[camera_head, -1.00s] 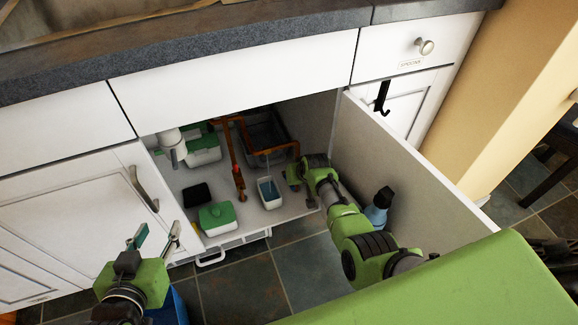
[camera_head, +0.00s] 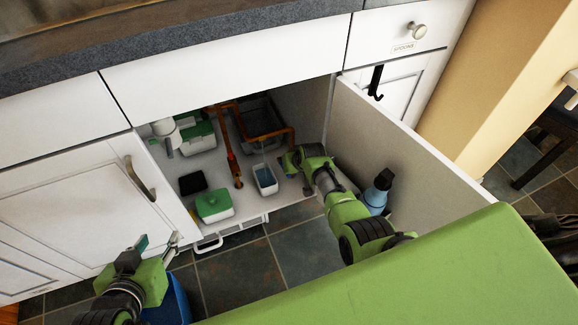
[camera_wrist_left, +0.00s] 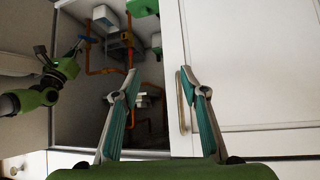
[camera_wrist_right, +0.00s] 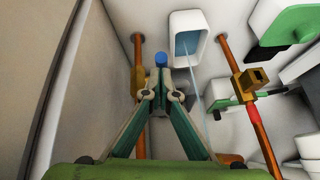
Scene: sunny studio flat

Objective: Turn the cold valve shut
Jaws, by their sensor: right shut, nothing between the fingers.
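The cold valve's blue handle (camera_wrist_right: 160,60) shows in the right wrist view, just beyond my right fingertips. It sits beside a copper pipe (camera_wrist_right: 138,55) with a brass body. My right gripper (camera_wrist_right: 147,93) is shut and empty, its tips at or very near the blue handle; I cannot tell whether they touch. In the head view my right gripper (camera_head: 288,163) is inside the cabinet, at its right side, and hides the valve. The left wrist view shows a blue part (camera_wrist_left: 82,39) by that gripper. My left gripper (camera_head: 156,242) is open and empty outside the cabinet.
A white tub (camera_head: 265,181) and a green-lidded box (camera_head: 214,207) stand on the cabinet floor. A red-banded pipe (camera_wrist_right: 258,120) runs right of the tub in the right wrist view.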

